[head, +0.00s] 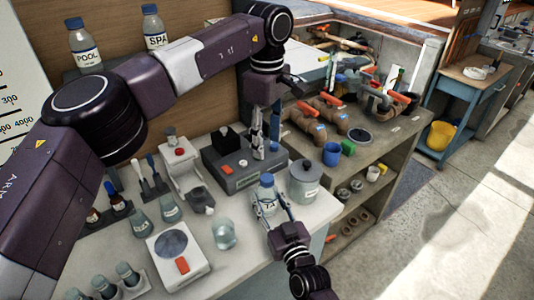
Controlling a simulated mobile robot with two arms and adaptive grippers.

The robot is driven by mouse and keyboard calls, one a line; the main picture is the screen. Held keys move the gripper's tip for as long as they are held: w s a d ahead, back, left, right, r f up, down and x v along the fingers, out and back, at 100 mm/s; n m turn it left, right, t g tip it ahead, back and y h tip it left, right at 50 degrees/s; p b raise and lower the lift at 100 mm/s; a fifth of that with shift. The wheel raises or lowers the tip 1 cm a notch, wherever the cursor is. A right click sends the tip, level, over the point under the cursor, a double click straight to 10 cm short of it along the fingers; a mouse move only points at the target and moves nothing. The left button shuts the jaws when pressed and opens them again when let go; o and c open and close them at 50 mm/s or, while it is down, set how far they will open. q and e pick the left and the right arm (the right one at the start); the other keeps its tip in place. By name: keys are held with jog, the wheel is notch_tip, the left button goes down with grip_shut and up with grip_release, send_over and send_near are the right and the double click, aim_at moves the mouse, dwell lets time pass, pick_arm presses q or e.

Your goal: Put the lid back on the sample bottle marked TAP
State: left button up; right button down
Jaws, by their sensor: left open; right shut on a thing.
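A clear sample bottle (267,188) stands near the right front edge of the white bench. Its label is partly hidden and too small to read surely. Its top looks bluish, and I cannot tell whether a lid sits on it. My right gripper (271,207) is shut on the bottle's body from the front. My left gripper (266,145) is open, pointing down above and behind the bottle, in front of a grey instrument. No loose lid is clear. Bottles marked POOL (85,48) and SPA (154,28) stand on the upper shelf with dark blue lids.
A lidded grey pot (304,183) stands close to the bottle's right. The grey instrument (245,170) is behind it. A glass beaker (224,234) and a scale (178,258) lie to the left. Pipes (322,110) and a blue cup (332,153) are on the right shelf.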

pick_arm(q)
jog(key=shift+r, duration=0.4)
pick_arm(e)
jog(key=c, duration=1.1)
grip_release()
jog(key=shift+c, duration=0.2)
jog(key=v, duration=1.2)
